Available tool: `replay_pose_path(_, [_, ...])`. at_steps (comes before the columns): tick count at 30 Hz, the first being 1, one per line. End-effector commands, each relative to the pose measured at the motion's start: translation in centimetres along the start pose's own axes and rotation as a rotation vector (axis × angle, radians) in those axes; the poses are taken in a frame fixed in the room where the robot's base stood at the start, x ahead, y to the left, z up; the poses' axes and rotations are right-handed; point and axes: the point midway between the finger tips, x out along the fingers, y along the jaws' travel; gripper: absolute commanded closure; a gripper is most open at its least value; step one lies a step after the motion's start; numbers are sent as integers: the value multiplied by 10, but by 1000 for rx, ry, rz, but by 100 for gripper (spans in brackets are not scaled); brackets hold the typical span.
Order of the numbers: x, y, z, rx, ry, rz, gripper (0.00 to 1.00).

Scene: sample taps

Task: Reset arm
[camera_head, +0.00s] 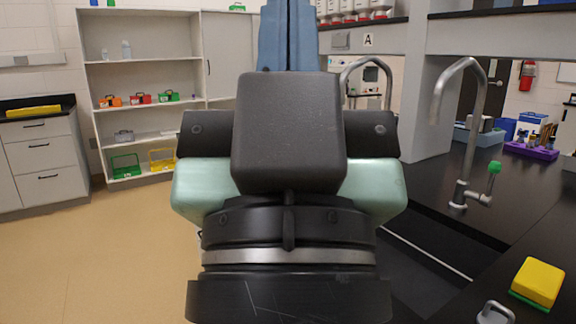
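My own arm fills the middle of the head view, with black and pale green links folded close in front of the camera. My gripper cannot be made out in this view, so its opening and anything in it are hidden. A tall metal tap (476,110) with a green handle stands on the black bench at the right. A second metal tap (346,73) shows farther back, partly hidden behind my arm.
A yellow sponge-like block (539,281) with a green underside lies on the black bench (430,200), lower right. An open shelf (143,75) with small coloured boxes stands back left, near a drawer cabinet (42,160). The tan floor (100,260) at left is clear.

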Motion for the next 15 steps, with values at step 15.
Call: replay_pose_path(15, [128, -1, -120, -1, -2, -1, 100])
